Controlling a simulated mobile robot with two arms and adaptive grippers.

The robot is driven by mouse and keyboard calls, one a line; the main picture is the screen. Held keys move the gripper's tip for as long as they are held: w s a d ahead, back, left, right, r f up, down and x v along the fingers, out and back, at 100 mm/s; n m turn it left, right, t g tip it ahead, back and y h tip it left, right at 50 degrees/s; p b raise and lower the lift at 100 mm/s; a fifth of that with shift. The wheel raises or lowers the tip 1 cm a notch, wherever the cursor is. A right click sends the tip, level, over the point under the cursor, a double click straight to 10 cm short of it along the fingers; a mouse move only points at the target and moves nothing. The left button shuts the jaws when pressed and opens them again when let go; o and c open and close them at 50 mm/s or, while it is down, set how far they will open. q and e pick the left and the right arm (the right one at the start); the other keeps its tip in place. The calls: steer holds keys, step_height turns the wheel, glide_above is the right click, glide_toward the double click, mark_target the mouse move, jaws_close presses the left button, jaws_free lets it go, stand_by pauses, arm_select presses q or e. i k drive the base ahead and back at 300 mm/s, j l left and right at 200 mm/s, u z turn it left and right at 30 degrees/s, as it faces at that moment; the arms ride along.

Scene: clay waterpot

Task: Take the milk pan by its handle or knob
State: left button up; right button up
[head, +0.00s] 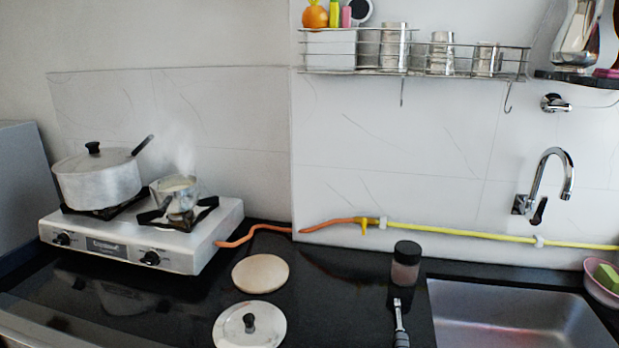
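The small open metal pan (174,193), which looks like the milk pan, sits on the right burner of the stove (190,240). Pale contents show inside it, and faint steam rises above it. A dark handle (143,145) slants up to the right between this pan and the larger lidded pot; I cannot tell which of the two it belongs to. The larger pot (98,185) stands on the left burner, with a black knob (93,148) on its lid. Neither of my grippers is in view.
An orange hose (255,230) runs from the stove along the wall. A round wooden board (260,272), a lid with a black knob (249,327), a dark-capped jar (405,266) and a metal utensil (400,322) are on the black counter. The sink (510,318) is at right.

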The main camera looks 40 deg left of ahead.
mark_target(184, 196)
steer(key=u, duration=2.2)
steer(key=i+j+z, duration=0.1)
steer(key=j, duration=0.25)
steer(key=i+j+z, duration=0.1)
steer(key=j, duration=0.3)
steer(key=i+j+z, duration=0.1)
steer(key=j, duration=0.25)
steer(key=i, duration=0.1)
